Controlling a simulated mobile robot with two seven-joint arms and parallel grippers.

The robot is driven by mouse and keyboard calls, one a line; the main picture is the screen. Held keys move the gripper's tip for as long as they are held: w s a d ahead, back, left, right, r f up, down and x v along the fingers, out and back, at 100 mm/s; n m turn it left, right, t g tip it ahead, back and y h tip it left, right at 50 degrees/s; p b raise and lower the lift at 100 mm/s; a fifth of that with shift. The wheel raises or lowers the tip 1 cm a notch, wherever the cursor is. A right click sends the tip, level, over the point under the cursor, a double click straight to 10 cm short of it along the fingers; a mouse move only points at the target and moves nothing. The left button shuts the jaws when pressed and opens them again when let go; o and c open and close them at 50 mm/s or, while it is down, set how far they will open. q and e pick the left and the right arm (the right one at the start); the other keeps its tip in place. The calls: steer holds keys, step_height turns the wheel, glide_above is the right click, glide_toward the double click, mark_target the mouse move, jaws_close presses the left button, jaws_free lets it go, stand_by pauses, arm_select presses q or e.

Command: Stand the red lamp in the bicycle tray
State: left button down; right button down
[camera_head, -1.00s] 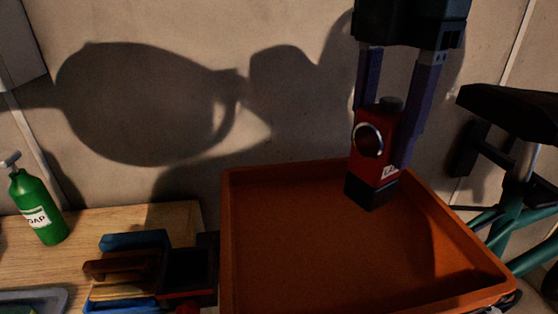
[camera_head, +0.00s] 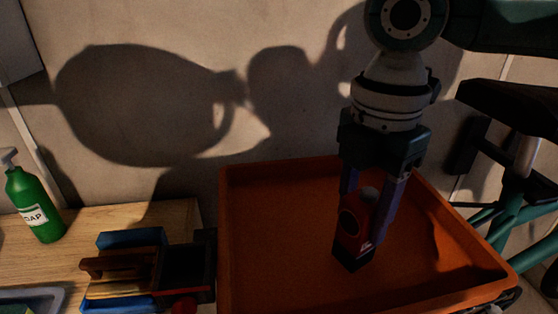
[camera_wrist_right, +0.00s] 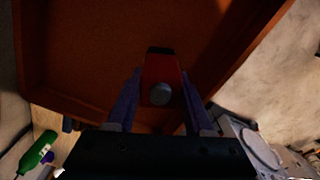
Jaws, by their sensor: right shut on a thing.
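The red lamp (camera_head: 350,236), with a dark base and a round lens on its face, is between the fingers of my right gripper (camera_head: 366,212), which is shut on it. The lamp is over the floor of the orange bicycle tray (camera_head: 270,220), inside its rim, and looks slightly tilted in the head view. I cannot tell whether its base touches the tray floor. In the right wrist view the lamp (camera_wrist_right: 160,70) shows between the two purple fingers, with the tray (camera_wrist_right: 75,55) behind it. My left gripper is not in view.
A green soap bottle (camera_head: 34,205) stands on the wooden bench (camera_head: 120,217) at the left. A black saddle (camera_head: 515,105) and teal bicycle frame (camera_head: 515,218) are at the right. The tray's left half is clear.

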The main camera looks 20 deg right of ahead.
steer(key=shift+f, duration=0.1)
steer(key=shift+c, duration=1.4)
jaws_free()
step_height(320, 180, up, 12)
steer(key=shift+r, duration=0.2)
steer(key=shift+a+f, duration=0.1)
steer(key=shift+f, duration=0.05)
